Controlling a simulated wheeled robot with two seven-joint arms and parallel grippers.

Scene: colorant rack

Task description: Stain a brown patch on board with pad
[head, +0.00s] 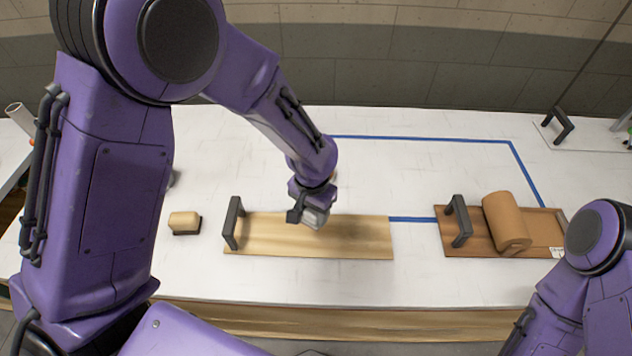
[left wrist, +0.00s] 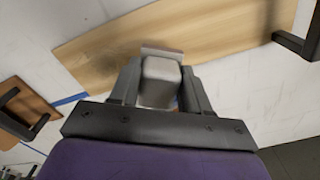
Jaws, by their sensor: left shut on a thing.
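A light wooden board (head: 362,238) with a dark handle (head: 233,222) at its left end lies flat on the white table. My left gripper (head: 312,207) is over the middle of the board, shut on a pale grey pad (head: 315,217). In the left wrist view the pad (left wrist: 160,82) sits between the two fingers, with the board (left wrist: 215,30) behind it. A small brownish spot shows beside the pad there; I cannot tell whether it is on the board. Whether the pad touches the board is unclear. My right arm enters at the lower right, its gripper out of view.
A brown tray (head: 470,245) with a dark handle and a brown roll (head: 506,222) lies to the right. A tan block on a dark base (head: 185,223) stands left of the board. Blue tape (head: 420,139) marks the table. The table behind the board is clear.

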